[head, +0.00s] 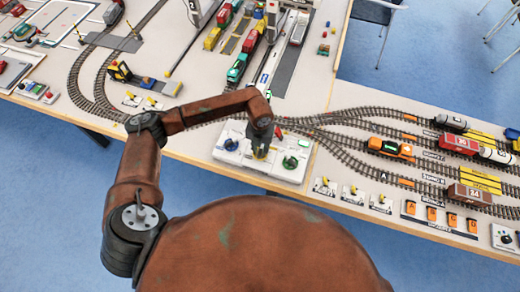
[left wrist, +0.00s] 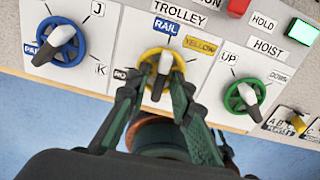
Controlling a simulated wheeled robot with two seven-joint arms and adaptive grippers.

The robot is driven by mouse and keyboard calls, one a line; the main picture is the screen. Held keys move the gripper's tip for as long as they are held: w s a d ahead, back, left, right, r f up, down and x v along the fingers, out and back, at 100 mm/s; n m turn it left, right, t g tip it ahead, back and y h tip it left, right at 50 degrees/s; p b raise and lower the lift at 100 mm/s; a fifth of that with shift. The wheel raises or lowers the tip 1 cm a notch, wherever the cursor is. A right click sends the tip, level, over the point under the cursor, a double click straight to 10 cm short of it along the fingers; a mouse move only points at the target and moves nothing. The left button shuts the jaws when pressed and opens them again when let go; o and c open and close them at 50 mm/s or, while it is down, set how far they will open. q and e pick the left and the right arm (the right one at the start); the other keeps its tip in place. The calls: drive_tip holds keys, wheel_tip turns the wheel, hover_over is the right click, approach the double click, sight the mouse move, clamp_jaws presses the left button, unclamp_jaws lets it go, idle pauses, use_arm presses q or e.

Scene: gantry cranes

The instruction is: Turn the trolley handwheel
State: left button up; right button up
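The trolley handwheel (left wrist: 162,60) is a yellow ring with a grey handle, under the label TROLLEY in the left wrist view. The handle points up towards the RAIL label (left wrist: 166,27); YELLOW and a partly covered label sit at its sides. My left gripper (left wrist: 155,92) is open, its two fingers apart at the lower edge of the yellow ring, with the handle's lower end between them. I cannot tell whether they touch it. In the head view my left gripper (head: 261,146) is over the white control panel (head: 226,156) and mostly hides this wheel. My right gripper is not in view.
A blue handwheel (left wrist: 60,42) stands left of the yellow one, a green handwheel (left wrist: 244,95) right of it under HOIST. A red button (left wrist: 238,6) and a lit green button (left wrist: 302,31) are above. Tracks with model wagons (head: 459,143) run right of the panel.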

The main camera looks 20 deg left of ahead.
sight(260, 151)
use_arm(q)
drive_tip(key=shift+o, duration=0.3)
wheel_tip(260, 151, up, 12)
idle(0.5)
